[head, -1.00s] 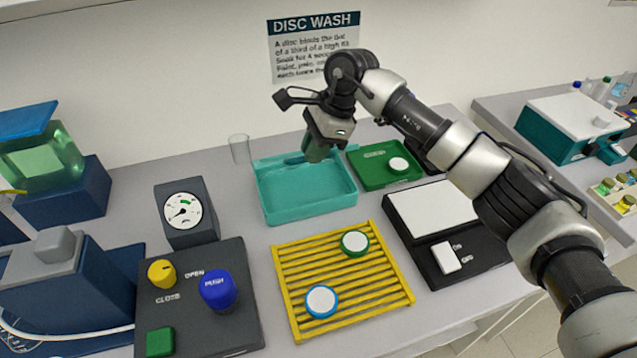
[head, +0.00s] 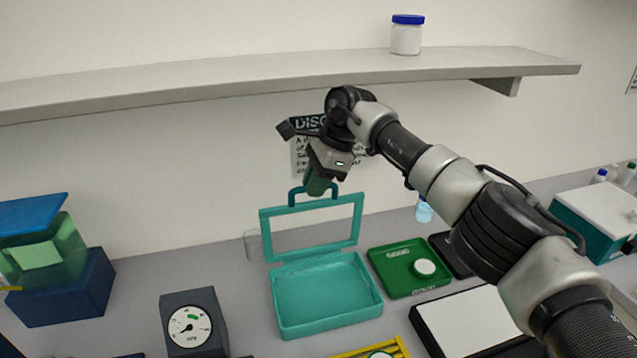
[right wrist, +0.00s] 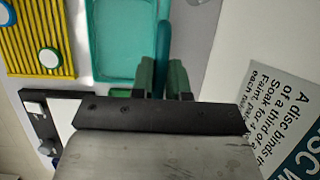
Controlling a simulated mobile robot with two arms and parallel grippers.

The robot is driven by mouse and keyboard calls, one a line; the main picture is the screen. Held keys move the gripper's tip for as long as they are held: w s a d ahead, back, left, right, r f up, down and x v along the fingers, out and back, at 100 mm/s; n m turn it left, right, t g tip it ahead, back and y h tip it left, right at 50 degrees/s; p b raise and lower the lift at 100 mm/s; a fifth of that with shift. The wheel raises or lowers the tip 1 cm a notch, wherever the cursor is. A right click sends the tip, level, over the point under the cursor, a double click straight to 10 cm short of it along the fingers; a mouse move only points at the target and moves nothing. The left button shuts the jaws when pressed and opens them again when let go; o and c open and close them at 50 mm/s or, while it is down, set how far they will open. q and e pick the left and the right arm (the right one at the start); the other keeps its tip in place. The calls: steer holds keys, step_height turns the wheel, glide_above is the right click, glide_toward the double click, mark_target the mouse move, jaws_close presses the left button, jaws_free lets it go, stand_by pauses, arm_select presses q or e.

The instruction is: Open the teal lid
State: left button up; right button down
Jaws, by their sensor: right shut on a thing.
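The teal lid (head: 266,236) is a frame around a pale or clear pane. It stands raised, about upright, at the back edge of the teal tray (head: 332,322). Its arched handle (head: 293,196) is on the top edge. My right gripper (head: 318,186) is shut on this handle, above the lid. In the right wrist view the green fingers of my right gripper (right wrist: 163,78) pinch a teal bar (right wrist: 164,42), with the open tray (right wrist: 97,45) beyond. The tray looks empty. My left gripper is not in view.
A green tray (head: 383,284) with a white disc (head: 425,267) is right of the teal tray. A clear cup (head: 252,245) stands close by on the left. A dial gauge (head: 190,325) is at front left. A shelf (head: 200,82) with a jar (head: 407,38) hangs above.

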steer(key=shift+w+a+f, duration=0.1)
steer(key=shift+w+f, duration=0.15)
steer(key=shift+f, duration=0.15)
steer(key=shift+r, duration=0.1)
steer(key=shift+w+r+p, duration=0.1)
steer(key=shift+w+p, duration=0.05)
steer(key=shift+p, duration=0.15)
steer(key=c, duration=1.4)
jaws_free()
steer(key=shift+w, duration=0.1)
steer(key=shift+o, duration=1.2)
steer(key=shift+w+a+f, duration=0.2)
steer(key=shift+w+f, duration=0.05)
steer(key=shift+w, duration=0.15)
steer(key=shift+o, duration=0.2)
steer(key=shift+w+f, duration=0.1)
steer(key=shift+w, duration=0.1)
steer(key=shift+s+r, duration=0.1)
steer(key=shift+r, duration=0.15)
steer(key=shift+r, duration=0.1)
